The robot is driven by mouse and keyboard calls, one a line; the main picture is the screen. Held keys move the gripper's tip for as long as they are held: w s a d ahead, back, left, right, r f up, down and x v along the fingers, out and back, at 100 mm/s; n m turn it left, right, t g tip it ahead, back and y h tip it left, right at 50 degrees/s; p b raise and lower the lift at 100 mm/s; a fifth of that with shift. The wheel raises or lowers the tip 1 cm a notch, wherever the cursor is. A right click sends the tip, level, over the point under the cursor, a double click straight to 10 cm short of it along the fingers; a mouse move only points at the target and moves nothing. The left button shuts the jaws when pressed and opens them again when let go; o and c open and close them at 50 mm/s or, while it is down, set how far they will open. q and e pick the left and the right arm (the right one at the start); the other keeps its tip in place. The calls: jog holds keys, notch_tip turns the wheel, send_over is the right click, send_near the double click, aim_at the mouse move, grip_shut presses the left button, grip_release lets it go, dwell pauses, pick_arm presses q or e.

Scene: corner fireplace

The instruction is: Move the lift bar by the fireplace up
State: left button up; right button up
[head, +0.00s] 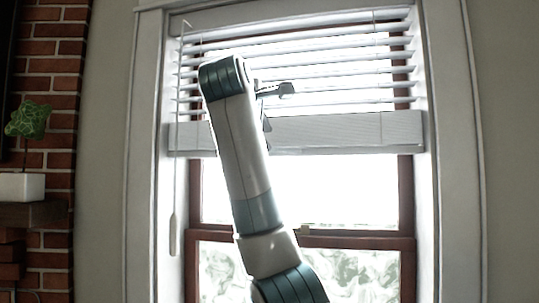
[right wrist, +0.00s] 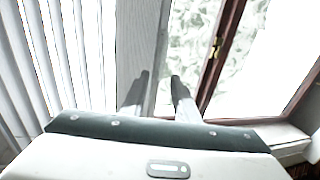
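The lift bar (head: 345,133) is the wide pale bottom rail of the white window blind. It hangs level about halfway down the window, under the slats. In the right wrist view the bar (right wrist: 138,45) runs upright in the picture. My right gripper (head: 277,105) is in front of the blind at the bar's height, and my right arm hides part of the bar. In the right wrist view the right gripper's fingers (right wrist: 158,85) are apart; one overlaps the bar and the other is past its edge. Whether they touch it I cannot tell. My left gripper is not in view.
Blind slats (head: 330,62) are above the bar, inside a pale window frame (head: 455,150). A cord with a long pull (head: 173,235) hangs at the left. Further left are a brick fireplace (head: 52,110) and a potted plant (head: 25,122). Bare glass lies below the bar.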

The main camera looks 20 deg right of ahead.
jog(key=b+v, duration=0.2)
jog(key=v, duration=0.5)
jog(key=shift+b, duration=0.3)
